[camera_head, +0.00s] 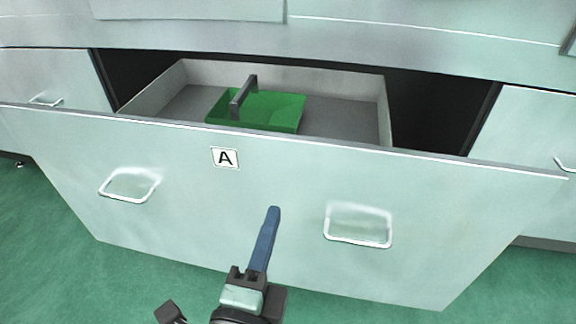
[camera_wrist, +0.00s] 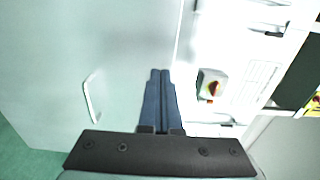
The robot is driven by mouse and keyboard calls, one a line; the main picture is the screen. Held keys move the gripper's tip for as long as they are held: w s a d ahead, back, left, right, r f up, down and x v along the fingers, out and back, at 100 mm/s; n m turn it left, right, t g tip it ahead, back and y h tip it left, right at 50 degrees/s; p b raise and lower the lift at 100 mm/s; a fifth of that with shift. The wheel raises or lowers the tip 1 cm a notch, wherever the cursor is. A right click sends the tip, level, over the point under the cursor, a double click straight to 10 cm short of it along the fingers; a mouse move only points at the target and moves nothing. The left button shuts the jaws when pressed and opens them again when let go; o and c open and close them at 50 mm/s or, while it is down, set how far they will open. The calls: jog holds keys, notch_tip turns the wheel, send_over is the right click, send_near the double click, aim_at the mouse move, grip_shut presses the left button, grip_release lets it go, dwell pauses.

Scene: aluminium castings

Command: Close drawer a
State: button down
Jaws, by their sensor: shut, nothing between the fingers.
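Drawer A (camera_head: 290,190) stands pulled out, its pale green front panel facing me with the "A" label (camera_head: 225,158) near its top edge. The front has two handles, a left one (camera_head: 130,184) and a right one (camera_head: 358,228). My gripper (camera_head: 273,210) is shut and empty, its blue fingers in front of the panel between the two handles, below the label. In the wrist view my shut fingers (camera_wrist: 160,74) point along the pale panel (camera_wrist: 110,50), with one handle (camera_wrist: 92,98) at the left. I cannot tell whether the fingertips touch the panel.
A green tray with a dark handle (camera_head: 285,110) sits inside the drawer. Closed fronts with handles flank it at left (camera_head: 45,75) and right (camera_head: 535,130). A worktop edge (camera_head: 300,40) overhangs the drawer. Green floor (camera_head: 40,240) lies below.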

aim_at(292, 156)
jog(key=b+x, duration=0.1)
jog(key=x, duration=1)
jog(key=shift+w+d, duration=0.1)
jog(key=shift+w, duration=0.15)
